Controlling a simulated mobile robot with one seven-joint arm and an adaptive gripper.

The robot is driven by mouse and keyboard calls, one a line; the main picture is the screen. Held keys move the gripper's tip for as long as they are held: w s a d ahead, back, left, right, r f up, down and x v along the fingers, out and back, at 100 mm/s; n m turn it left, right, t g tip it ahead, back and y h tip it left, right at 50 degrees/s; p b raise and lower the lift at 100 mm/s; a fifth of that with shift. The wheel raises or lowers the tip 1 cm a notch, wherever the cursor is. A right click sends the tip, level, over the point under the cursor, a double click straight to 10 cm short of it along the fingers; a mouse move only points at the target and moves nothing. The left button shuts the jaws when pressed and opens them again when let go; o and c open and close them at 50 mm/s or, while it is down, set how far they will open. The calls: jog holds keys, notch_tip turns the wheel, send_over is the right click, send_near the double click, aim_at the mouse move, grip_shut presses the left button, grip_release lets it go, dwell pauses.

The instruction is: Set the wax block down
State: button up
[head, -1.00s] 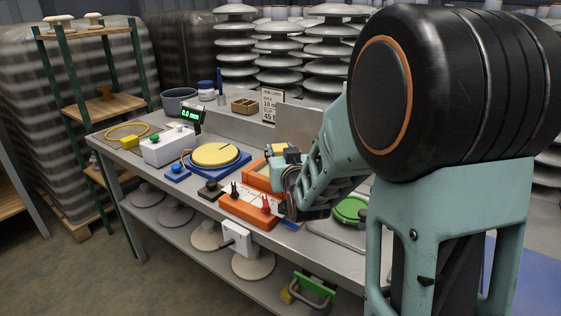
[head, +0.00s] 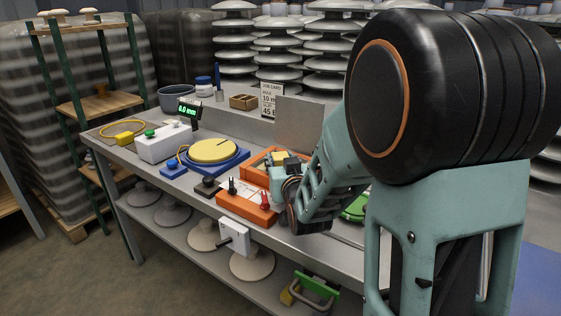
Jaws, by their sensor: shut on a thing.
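My gripper (head: 279,181) is low over the middle of the bench, at the end of my teal and black arm. It points down and left, beside the orange-framed tray (head: 256,160) and right of the orange box with levers. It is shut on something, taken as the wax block. The block itself is hidden by the fingers and wrist, so I cannot tell whether it touches a surface beneath.
The metal bench (head: 165,184) holds a yellow disc on a blue base (head: 213,152), a white box (head: 165,146), an orange lever box (head: 247,211) and a job card (head: 270,100). A green round object (head: 355,208) is partly behind my arm. Insulator stacks stand behind.

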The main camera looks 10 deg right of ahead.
jog(key=shift+f, duration=0.3)
